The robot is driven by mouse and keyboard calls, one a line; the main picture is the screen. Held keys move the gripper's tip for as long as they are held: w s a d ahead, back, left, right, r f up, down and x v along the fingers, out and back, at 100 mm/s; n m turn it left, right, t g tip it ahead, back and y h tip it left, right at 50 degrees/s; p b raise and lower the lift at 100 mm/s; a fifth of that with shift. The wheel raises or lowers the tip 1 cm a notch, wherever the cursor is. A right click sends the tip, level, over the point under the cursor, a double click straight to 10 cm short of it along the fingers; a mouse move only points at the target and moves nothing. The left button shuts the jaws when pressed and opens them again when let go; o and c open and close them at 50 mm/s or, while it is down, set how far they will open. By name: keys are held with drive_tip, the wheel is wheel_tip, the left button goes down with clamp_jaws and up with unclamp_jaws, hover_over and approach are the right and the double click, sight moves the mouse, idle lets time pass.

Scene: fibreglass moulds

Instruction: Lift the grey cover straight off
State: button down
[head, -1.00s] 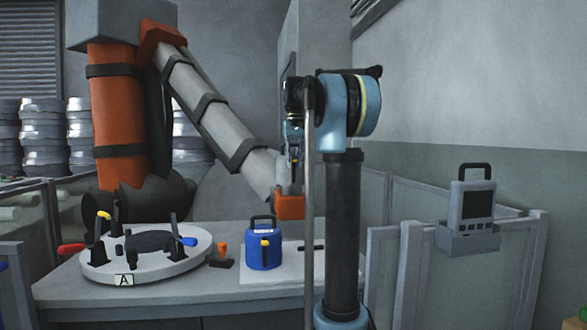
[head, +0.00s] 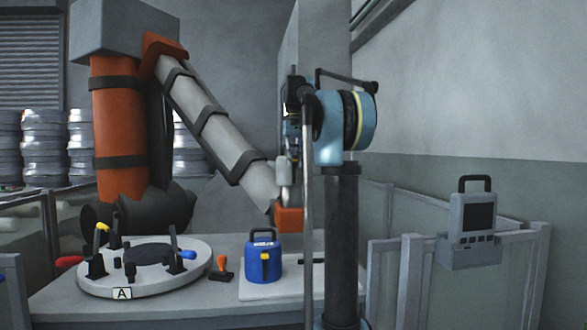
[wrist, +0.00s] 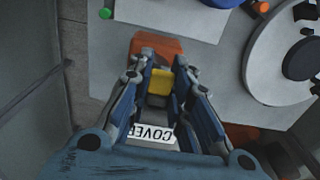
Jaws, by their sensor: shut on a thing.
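My gripper (wrist: 161,84) is seen from above in the wrist view, its two blue fingers closed in around a yellow block (wrist: 160,80). A white label reading COVER (wrist: 152,136) shows between the fingers. In the head view my gripper (head: 291,155) hangs above the orange end block (head: 289,217) of the big grey arm. A small pale grey piece (head: 284,171), which appears to be the grey cover, is at my fingertips. Most of it is hidden, and I cannot tell whether it touches the block below.
The big grey arm (head: 212,122) slopes down close beside my gripper. A fence rail (head: 405,270) and a pendant (head: 470,215) stand right.

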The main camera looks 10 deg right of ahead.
drive_tip(key=shift+r, duration=1.4)
